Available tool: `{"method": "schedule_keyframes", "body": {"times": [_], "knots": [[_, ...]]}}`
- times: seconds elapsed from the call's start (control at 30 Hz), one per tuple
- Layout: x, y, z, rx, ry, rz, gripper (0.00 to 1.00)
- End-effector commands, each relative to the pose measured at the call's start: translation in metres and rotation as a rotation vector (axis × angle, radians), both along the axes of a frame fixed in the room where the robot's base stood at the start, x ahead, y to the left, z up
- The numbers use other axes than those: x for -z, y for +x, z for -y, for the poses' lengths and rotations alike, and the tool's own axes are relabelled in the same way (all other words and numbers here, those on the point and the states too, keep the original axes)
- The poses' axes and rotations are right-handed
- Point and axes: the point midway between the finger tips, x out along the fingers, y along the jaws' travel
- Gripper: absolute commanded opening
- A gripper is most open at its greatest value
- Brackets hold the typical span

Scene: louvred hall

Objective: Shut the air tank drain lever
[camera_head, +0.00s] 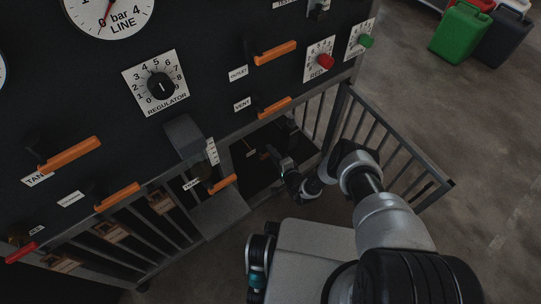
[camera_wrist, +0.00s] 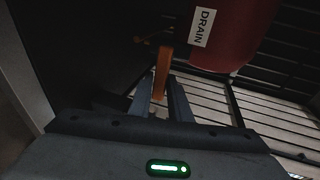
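The drain lever (camera_wrist: 161,72) is an orange bar in the wrist view. It points towards my gripper, its near end between the two fingers. My gripper (camera_wrist: 161,92) has its dark fingers apart, one on each side of the lever; a narrow gap seems to show at the right finger, and contact is hard to judge. A white DRAIN label (camera_wrist: 202,28) is on the dark red tank (camera_wrist: 240,35) beside the lever. In the head view my gripper (camera_head: 284,165) reaches into the dark low opening under the panel; the lever there is too small and dark to make out surely.
The black panel (camera_head: 215,60) above carries several orange levers, a regulator knob (camera_head: 161,87) and a red knob (camera_head: 325,61). A grey railing (camera_head: 385,140) stands right of the opening. Slatted bars (camera_wrist: 275,125) lie below the tank. Jerrycans (camera_head: 460,33) stand far right on open floor.

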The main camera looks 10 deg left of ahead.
Motion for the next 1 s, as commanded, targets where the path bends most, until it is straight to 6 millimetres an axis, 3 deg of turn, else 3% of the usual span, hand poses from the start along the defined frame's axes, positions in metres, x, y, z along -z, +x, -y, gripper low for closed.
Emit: {"method": "schedule_keyframes", "body": {"times": [0.03, 0.1, 0.47, 1.0], "knots": [[0.000, 0.000, 0.000, -0.001, 0.001, 0.001, 0.26], [0.000, 0.000, 0.000, -0.001, 0.001, -0.001, 0.38], [-0.001, -0.004, 0.004, 0.000, 0.001, -0.002, 0.38], [-0.009, -0.047, 0.046, 0.001, 0.000, -0.003, 0.38]]}}
